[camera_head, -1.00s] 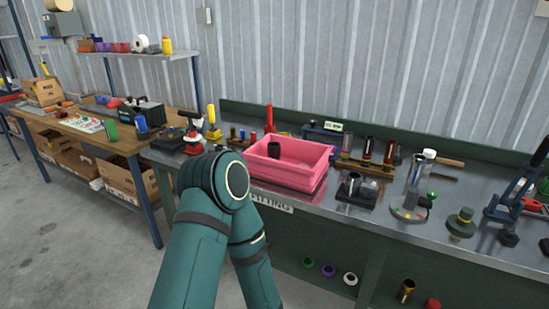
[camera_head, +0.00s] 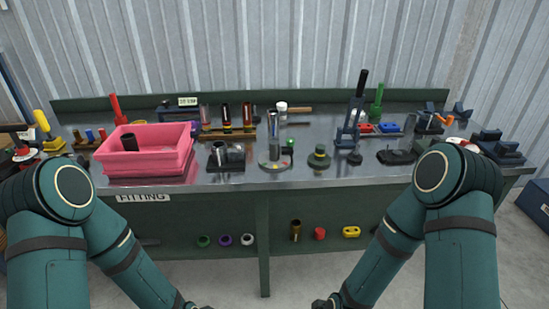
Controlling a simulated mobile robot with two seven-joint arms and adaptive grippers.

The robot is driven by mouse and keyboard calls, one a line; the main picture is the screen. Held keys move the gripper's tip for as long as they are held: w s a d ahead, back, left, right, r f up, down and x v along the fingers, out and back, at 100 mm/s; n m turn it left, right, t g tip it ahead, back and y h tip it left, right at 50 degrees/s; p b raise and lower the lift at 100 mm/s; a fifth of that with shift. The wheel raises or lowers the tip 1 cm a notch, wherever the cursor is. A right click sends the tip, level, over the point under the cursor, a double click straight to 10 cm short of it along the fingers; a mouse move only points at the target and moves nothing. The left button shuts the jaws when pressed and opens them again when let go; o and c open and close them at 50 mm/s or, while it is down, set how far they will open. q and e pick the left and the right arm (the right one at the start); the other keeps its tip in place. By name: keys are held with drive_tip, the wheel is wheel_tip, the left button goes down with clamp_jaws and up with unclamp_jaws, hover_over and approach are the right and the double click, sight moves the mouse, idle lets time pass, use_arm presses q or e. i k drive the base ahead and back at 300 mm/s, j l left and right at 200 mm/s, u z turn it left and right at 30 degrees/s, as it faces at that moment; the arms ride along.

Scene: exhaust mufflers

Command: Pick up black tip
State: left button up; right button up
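A black cylindrical piece (camera_head: 129,142), which looks like the black tip, stands in the pink tray (camera_head: 160,160) at the left of the workbench. The tray hides its lower end. My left gripper (camera_head: 192,306) and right gripper (camera_head: 326,303) only just show as dark bits at the bottom edge, low in front of the bench and well away from the tray. Their fingers are cut off by the frame.
The metal benchtop (camera_head: 335,176) carries a rack of upright tubes (camera_head: 226,126), a grey metal fixture (camera_head: 226,156), a dial stand (camera_head: 275,155) and a blue press tool (camera_head: 350,125). Several coloured rings and caps lie on the lower shelf (camera_head: 270,256).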

sight(129, 140)
drive_tip(key=i+j+z, duration=0.1)
drive_tip(key=j, duration=0.35)
drive_tip(key=i+j+z, duration=0.1)
drive_tip(key=j, duration=0.4)
drive_tip(key=i+j+z, duration=0.1)
drive_tip(key=j, duration=0.4)
drive_tip(key=i+j+z, duration=0.1)
drive_tip(key=j, duration=0.4)
drive_tip(key=i, duration=0.05)
